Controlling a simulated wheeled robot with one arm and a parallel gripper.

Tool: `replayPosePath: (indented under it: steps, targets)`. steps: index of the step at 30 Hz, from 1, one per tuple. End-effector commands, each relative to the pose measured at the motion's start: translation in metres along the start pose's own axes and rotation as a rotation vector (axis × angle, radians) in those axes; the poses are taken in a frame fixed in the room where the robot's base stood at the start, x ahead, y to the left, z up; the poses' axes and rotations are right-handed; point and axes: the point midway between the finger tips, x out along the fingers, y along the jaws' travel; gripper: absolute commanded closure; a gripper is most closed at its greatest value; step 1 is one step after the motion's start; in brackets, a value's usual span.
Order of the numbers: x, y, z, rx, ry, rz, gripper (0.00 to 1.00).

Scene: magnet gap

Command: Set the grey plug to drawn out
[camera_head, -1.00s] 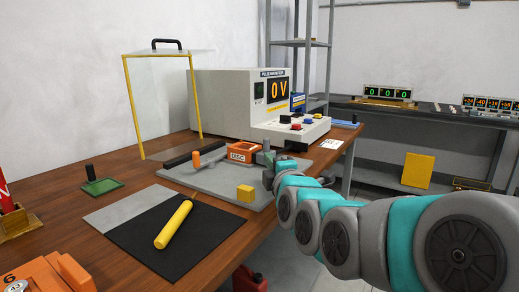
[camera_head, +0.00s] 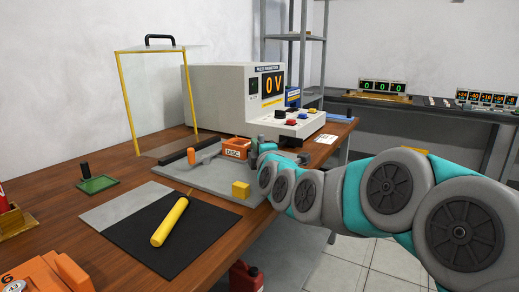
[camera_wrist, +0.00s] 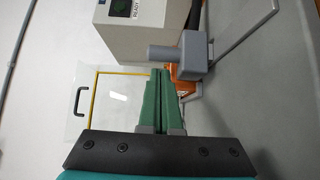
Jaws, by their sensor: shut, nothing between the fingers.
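The grey plug (camera_wrist: 178,56), a stubby round bar joined to a grey block, shows in the wrist view just beyond my fingertips and slightly right of them. My gripper (camera_wrist: 160,73) has green fingers pressed together with nothing between them. The fingertips look close to the plug; I cannot tell whether they touch it. In the head view my arm's end reaches the orange DISC box (camera_head: 236,148) on the grey plate (camera_head: 205,178), and my fingers and most of the plug's area are hidden there.
The magnetizer cabinet (camera_head: 225,95) with its control panel stands behind. A yellow cube (camera_head: 240,189) sits on the plate near my arm. An orange-handled lever (camera_head: 194,157) is left of the box. A yellow rod (camera_head: 170,221) lies on a black mat (camera_head: 130,232). A clear yellow-framed guard (camera_head: 155,95) stands left.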

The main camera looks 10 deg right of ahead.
Motion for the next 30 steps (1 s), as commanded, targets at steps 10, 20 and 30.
replayPosePath:
  steps: [10,20,30]
  targets:
    - [0.017,-0.001,0.0,0.0,0.0,-0.001,1.0]
    - [0.016,-0.002,0.002,0.0,-0.001,0.0,1.0]
    - [-0.008,-0.002,0.025,0.0,-0.002,0.002,1.0]
